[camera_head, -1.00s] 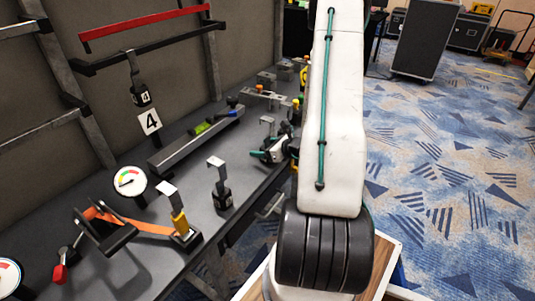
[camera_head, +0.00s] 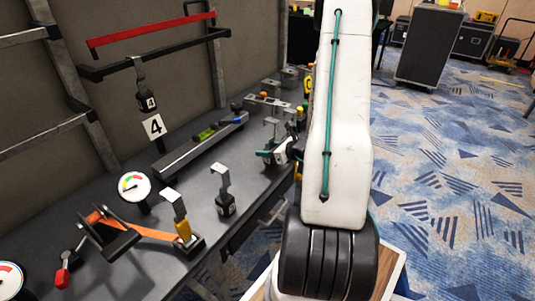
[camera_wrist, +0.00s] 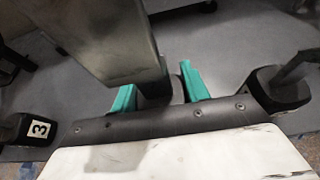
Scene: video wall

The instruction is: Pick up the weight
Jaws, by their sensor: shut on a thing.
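My gripper (camera_head: 275,154) is low over the grey bench, partly hidden by my white arm. In the wrist view its two teal fingers (camera_wrist: 158,92) are shut on a weight, whose dark stem (camera_wrist: 155,88) shows between them. The held weight's flat grey metal hook (camera_wrist: 112,45) fills the upper left of that view, and its hook also stands above my gripper in the head view (camera_head: 271,122). The held weight's number is hidden. Another black weight (camera_head: 225,204) with a metal hook stands on the bench to the left. A weight marked 4 (camera_head: 147,102) hangs from a bar.
In the wrist view a weight marked 3 (camera_wrist: 38,128) is at the left and a dark block (camera_wrist: 278,92) at the right, close to my gripper. An orange strap device (camera_head: 140,230), a round gauge (camera_head: 134,184) and a long rail (camera_head: 200,145) are on the bench. Carpet lies right.

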